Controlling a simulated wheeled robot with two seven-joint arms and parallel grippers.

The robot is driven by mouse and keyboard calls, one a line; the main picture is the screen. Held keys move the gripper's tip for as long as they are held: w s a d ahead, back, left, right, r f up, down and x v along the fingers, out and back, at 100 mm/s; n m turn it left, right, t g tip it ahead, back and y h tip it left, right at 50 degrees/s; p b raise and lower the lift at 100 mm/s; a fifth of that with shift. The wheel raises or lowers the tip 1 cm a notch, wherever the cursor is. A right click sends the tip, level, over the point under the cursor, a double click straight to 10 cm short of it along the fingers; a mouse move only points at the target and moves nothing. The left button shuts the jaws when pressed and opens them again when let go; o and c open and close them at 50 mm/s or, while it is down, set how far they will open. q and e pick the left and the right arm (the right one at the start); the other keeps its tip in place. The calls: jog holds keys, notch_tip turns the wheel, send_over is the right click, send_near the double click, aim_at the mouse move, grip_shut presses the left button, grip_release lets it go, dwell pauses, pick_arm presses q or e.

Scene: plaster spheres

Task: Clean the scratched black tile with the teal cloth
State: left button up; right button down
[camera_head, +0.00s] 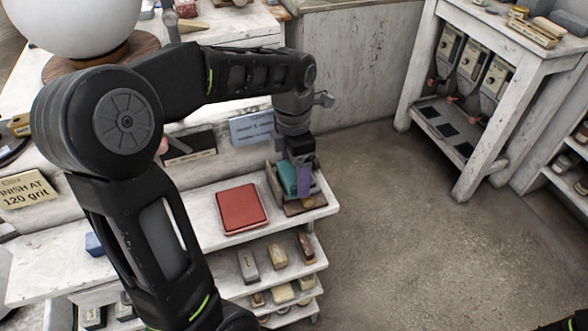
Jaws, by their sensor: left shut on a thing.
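My left gripper (298,160) points down over a small tray (272,186) at the right end of the white bench's upper shelf. It is shut on the teal cloth (287,179), which shows just below the jaws. A purple piece (305,180) is close beside the cloth on the right; I cannot tell whether the gripper touches it. Several black square tiles (447,130) lie on the lower shelf of the white stand at the right; they are too small to tell which is scratched. My right gripper is not in view.
A red square pad (241,208) lies on the upper shelf, left of the tray. Several small blocks (278,256) sit on the shelves below. Grey units (470,57) hang in the white stand (483,148). The floor (385,220) between bench and stand is clear.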

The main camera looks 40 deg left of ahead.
pick_arm(q)
jog(key=shift+s+d+f, duration=0.25)
jog(key=shift+s+d, duration=0.2)
jog(key=shift+d, duration=0.2)
jog(key=shift+w+a, duration=0.5)
jog(key=shift+a, duration=0.1)
jog(key=shift+w+a+r, duration=0.1)
jog(key=shift+a+r, duration=0.05)
jog(key=shift+a, duration=0.05)
jog(key=shift+w+a+p, duration=0.6)
jog(key=shift+w+a, duration=0.05)
jog(key=shift+a, duration=0.35)
jog(key=shift+r, duration=0.15)
